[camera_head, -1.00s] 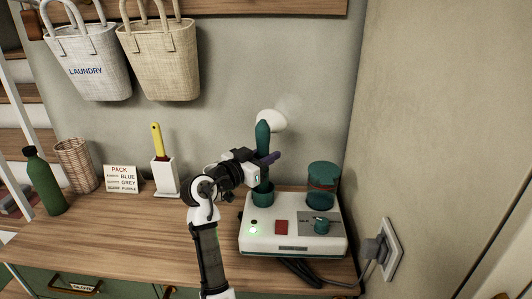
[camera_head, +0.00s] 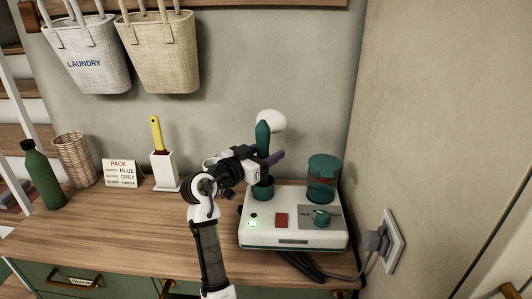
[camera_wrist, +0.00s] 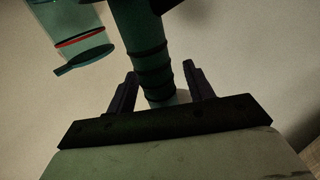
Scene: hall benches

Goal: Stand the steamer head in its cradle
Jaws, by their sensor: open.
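The steamer head (camera_head: 270,121) is white on a dark green handle (camera_head: 263,140) and stands nearly upright. The handle lines up with the green cup-like cradle (camera_head: 263,189) on the white steamer base (camera_head: 290,233). My gripper hides where the handle meets the cradle in the head view, so I cannot tell how deep it sits. My gripper (camera_head: 272,160) is at the handle's lower part, just above the cradle. In the wrist view the ribbed handle (camera_wrist: 150,58) passes between the two open fingers (camera_wrist: 160,88), with gaps on both sides.
A green tank (camera_head: 322,178) stands on the base's right rear. A red switch (camera_head: 281,220), a knob (camera_head: 321,217) and a lit green lamp (camera_head: 253,223) are on its top. A yellow-handled brush (camera_head: 156,135) and a sign (camera_head: 120,172) stand left. The front counter is clear.

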